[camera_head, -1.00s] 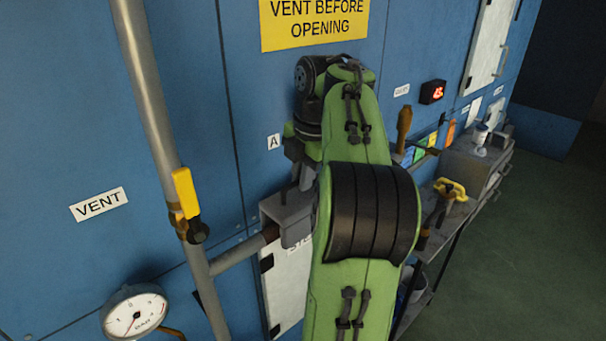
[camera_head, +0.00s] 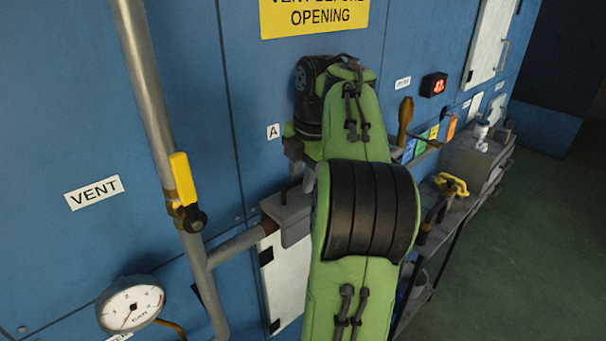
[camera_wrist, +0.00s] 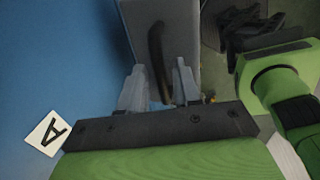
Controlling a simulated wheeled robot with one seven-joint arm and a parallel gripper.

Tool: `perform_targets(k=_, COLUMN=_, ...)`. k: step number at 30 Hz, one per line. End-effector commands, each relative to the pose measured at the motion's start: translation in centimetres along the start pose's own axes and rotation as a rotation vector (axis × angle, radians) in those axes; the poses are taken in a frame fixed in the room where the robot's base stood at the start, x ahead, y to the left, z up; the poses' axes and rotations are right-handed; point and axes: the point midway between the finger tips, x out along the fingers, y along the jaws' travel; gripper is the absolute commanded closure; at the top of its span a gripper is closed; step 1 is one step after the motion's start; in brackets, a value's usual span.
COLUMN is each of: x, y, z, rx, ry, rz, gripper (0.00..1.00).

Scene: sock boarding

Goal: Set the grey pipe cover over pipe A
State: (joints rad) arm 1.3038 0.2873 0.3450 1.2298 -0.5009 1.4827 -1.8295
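The grey pipe cover (camera_head: 287,212) hangs below my gripper in the head view, over the pipe (camera_head: 238,246) near the label A (camera_head: 273,131). The pipe's rusty part meets the cover's left lower side. I cannot tell whether the cover rests on it. In the wrist view the cover (camera_wrist: 172,35) is a grey plate with a dark curved handle (camera_wrist: 157,58). In the head view my green arm hides the cover's right side.
A vertical pipe with a yellow valve lever (camera_head: 182,178) stands left, above a pressure gauge (camera_head: 131,304). A white panel (camera_head: 287,280) is below the cover. A cluttered shelf (camera_head: 465,205) with a yellow-handled tool (camera_head: 452,184) is at right.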

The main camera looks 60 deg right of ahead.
Motion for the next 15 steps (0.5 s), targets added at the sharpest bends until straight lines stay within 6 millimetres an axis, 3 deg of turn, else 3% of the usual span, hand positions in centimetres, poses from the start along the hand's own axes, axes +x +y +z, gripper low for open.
perform_targets(k=10, x=-0.3, y=0.0, z=0.0, rx=0.001, ry=0.001, rz=-0.001, gripper=0.58)
perform_targets(k=15, x=-3.7, y=0.1, z=0.1, rx=0.003, ry=-0.002, rz=0.002, gripper=0.58)
